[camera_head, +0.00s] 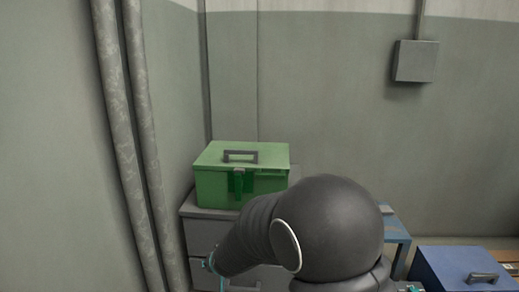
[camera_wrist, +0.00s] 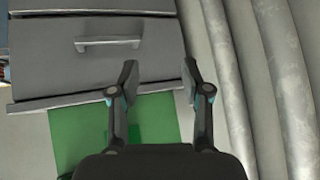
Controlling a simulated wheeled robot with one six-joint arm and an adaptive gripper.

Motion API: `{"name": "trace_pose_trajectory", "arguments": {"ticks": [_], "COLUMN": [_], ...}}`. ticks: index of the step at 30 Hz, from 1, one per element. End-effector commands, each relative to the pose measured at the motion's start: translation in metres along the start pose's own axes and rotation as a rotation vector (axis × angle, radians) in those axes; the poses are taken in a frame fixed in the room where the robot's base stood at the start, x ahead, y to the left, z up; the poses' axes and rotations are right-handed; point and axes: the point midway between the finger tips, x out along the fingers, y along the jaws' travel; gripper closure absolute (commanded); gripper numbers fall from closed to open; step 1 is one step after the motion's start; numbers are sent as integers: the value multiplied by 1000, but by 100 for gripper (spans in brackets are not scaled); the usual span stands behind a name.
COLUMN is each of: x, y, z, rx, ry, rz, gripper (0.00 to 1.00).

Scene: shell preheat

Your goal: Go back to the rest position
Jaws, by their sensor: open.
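My gripper (camera_wrist: 160,78) is open and empty in the wrist view. Its two fingers stand apart in front of a grey cabinet (camera_wrist: 38,72) that appears upside down. The fingertips overlap the edge of a drawer front with a bar handle (camera_wrist: 108,42); I cannot tell how far apart they are in depth. In the head view my dark arm covers most of the gripper, with only a bit of teal showing at the lower left of the arm.
A green box (camera_head: 225,188) with a dark handle and latch sits shut on the grey cabinet (camera_head: 205,238). Pipes (camera_head: 137,130) run down the wall at left. A blue table (camera_head: 397,232) is partly hidden behind my arm. A blue box (camera_head: 450,272) stands lower right.

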Motion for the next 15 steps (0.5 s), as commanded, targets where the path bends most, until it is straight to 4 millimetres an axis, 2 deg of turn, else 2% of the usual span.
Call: {"name": "trace_pose_trajectory", "arguments": {"ticks": [1, 6, 15], "x": [-22, -92, -215], "y": [5, 28, 81], "z": [9, 46, 98], "rx": [0, -4, 3], "ry": [-61, -261, -470], "rz": [-13, -26, 39], "gripper": [52, 52, 52]}}
